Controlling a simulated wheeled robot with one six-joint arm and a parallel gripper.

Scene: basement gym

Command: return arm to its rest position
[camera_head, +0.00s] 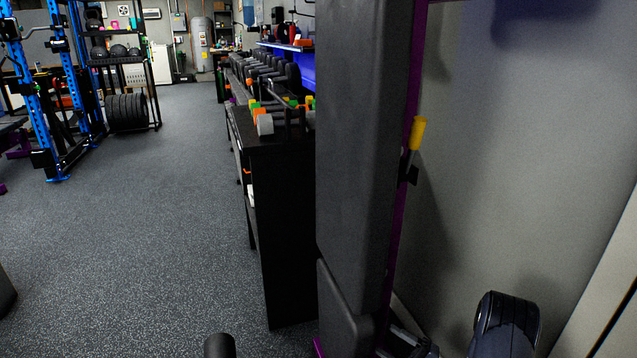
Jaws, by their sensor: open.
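My gripper does not show in the camera_head view, so what it is near and whether it holds anything cannot be seen. A dark rounded part (507,318) shows at the bottom right. A short black cylinder end (219,346) shows at the bottom edge, left of the middle. I cannot tell for sure whether either belongs to my arm.
An upright black padded bench (365,130) with a purple frame and yellow-handled pin (417,133) stands close ahead, beside the grey wall (530,130). Behind it is a dumbbell rack (290,215). A blue power rack (75,75) stands left. Speckled floor (130,240) between is clear.

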